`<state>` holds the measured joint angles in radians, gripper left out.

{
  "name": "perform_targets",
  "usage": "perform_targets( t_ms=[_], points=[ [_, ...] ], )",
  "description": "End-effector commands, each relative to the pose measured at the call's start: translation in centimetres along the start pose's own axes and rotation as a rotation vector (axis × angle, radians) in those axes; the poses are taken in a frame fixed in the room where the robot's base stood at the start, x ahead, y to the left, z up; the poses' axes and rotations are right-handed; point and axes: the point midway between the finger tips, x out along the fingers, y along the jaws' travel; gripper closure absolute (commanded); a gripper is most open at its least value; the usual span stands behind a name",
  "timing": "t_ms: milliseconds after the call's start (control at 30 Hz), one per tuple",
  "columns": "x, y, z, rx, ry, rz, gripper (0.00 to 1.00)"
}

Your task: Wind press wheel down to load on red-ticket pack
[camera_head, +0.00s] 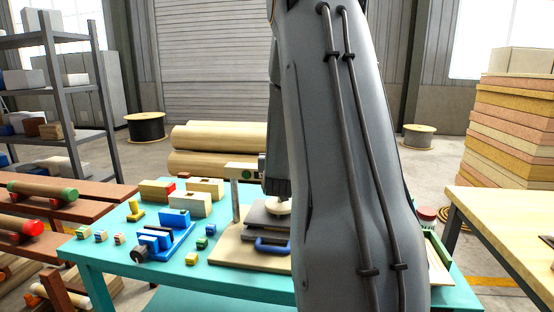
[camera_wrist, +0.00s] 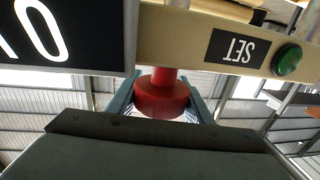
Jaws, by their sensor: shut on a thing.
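The press (camera_head: 240,173) stands on the teal table, with a cream frame, a green button and a wooden base; my arm hides its right side. In the wrist view, my gripper (camera_wrist: 162,100) is shut on a red round knob (camera_wrist: 160,96), one finger on each side. The knob sits under a cream beam with an upside-down SET label (camera_wrist: 238,48) and a green button (camera_wrist: 287,60). A dark panel (camera_wrist: 70,35) shows a white 0.
The teal table (camera_head: 110,268) also holds a blue rack (camera_head: 165,243), other wooden packs (camera_head: 198,203) and several small blocks. A blue handle (camera_head: 272,245) is at the press base. A wooden bench (camera_head: 505,215) stands right, and reddish racks with rolls (camera_head: 40,195) stand left.

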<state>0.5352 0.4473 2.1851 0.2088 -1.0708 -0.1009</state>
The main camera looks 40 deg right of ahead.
Motion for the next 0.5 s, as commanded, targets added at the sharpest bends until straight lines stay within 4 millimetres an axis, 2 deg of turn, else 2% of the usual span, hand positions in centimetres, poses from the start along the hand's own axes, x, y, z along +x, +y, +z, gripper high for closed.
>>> perform_targets(
  t_ms=[233, 500],
  points=[
    [0.01, 0.31, 0.08, 0.001, 0.001, 0.134, 0.76],
    [-0.05, 0.67, -0.02, 0.0, 0.001, 0.203, 0.76]
  ],
)
